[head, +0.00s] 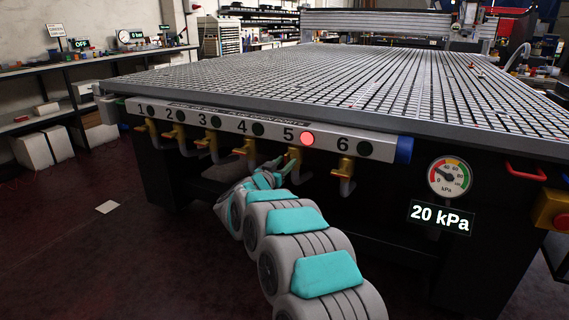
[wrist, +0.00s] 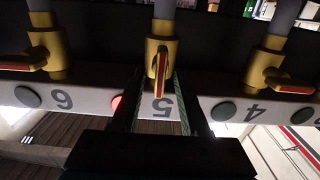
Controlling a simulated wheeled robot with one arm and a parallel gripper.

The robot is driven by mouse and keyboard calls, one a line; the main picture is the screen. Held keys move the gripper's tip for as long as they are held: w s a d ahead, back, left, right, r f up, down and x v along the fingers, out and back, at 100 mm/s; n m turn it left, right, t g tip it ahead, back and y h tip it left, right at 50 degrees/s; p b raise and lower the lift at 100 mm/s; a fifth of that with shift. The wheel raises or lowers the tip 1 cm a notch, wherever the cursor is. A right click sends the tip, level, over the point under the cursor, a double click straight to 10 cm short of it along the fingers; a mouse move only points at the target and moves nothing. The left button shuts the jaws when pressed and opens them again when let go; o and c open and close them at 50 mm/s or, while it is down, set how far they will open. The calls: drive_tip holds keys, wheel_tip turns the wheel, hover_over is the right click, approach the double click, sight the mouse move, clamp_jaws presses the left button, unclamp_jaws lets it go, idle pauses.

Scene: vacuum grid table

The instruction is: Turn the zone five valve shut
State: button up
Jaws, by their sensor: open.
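The zone five valve (head: 294,155) is a brass valve under the numbered panel in the head view. The wrist view is upside down and shows the valve's red-and-yellow lever (wrist: 160,74) in line with its pipe. The zone five lamp (head: 307,138) is lit red; it also shows in the wrist view (wrist: 117,103). My gripper (wrist: 159,88) is open, with one dark finger on each side of the lever; contact cannot be told. In the head view my gripper (head: 265,178) is partly hidden by my arm, below and left of the valve.
Beside it, the zone six lever (wrist: 20,67) and zone four lever (wrist: 290,86) lie across their pipes; their lamps are dark. The gauge (head: 450,177) has a display (head: 440,217) reading 20 kPa. The grid table (head: 330,75) overhangs the panel (head: 255,126). Floor left is mostly clear.

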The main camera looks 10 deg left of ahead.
drive_tip(key=shift+c, duration=0.3)
clamp_jaws()
idle(0.3)
